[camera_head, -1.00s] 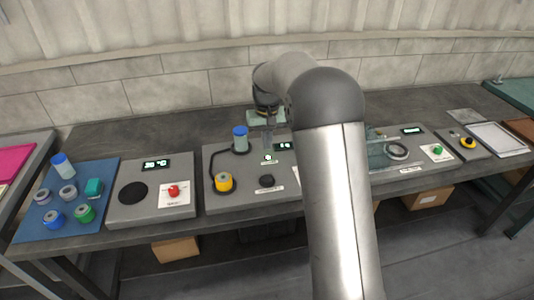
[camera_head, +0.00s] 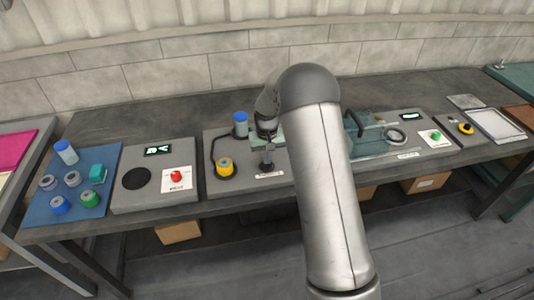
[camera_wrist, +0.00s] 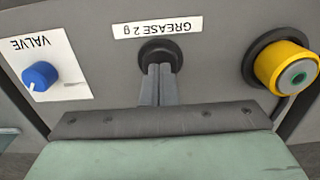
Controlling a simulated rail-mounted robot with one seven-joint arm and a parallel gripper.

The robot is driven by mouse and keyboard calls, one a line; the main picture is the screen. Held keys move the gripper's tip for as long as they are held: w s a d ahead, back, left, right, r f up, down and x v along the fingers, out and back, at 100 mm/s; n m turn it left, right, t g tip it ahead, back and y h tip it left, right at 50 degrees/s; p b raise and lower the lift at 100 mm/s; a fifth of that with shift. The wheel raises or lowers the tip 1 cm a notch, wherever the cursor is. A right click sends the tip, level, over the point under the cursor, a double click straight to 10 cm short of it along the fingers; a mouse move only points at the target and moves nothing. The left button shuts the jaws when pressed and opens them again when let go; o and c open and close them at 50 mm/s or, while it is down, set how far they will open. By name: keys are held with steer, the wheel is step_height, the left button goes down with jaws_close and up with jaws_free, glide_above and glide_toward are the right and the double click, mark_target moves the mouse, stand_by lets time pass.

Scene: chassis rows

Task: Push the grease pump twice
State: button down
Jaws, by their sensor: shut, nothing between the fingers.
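The grease pump is a round black button (camera_wrist: 161,52) beside a white label reading "GREASE 2 g" (camera_wrist: 158,27) in the wrist view. In the head view the black button (camera_head: 266,167) sits at the front of the middle grey panel (camera_head: 220,190). My gripper (camera_wrist: 159,72) is shut and empty, its fingertips over the button in the wrist view. In the head view my gripper (camera_head: 268,153) points down right above the button. I cannot tell whether the tips touch it or whether it is pressed in.
A yellow-ringed cylinder (camera_wrist: 287,68) and a blue valve knob (camera_wrist: 40,76) flank the button in the wrist view. In the head view a blue-capped container (camera_head: 240,124) stands behind. A panel with a red button (camera_head: 177,175) lies left. My arm hides part of the bench.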

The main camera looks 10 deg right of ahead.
step_height(320, 180, down, 3)
steer(key=b, duration=0.2)
steer(key=shift+s+r+b, duration=0.1)
steer(key=shift+r+b, duration=0.05)
steer(key=shift+b, duration=0.15)
steer(key=shift+s, duration=0.1)
steer(key=shift+r+p, duration=0.45)
step_height(320, 180, up, 14)
steer(key=shift+w, duration=0.25)
stand_by(0.3)
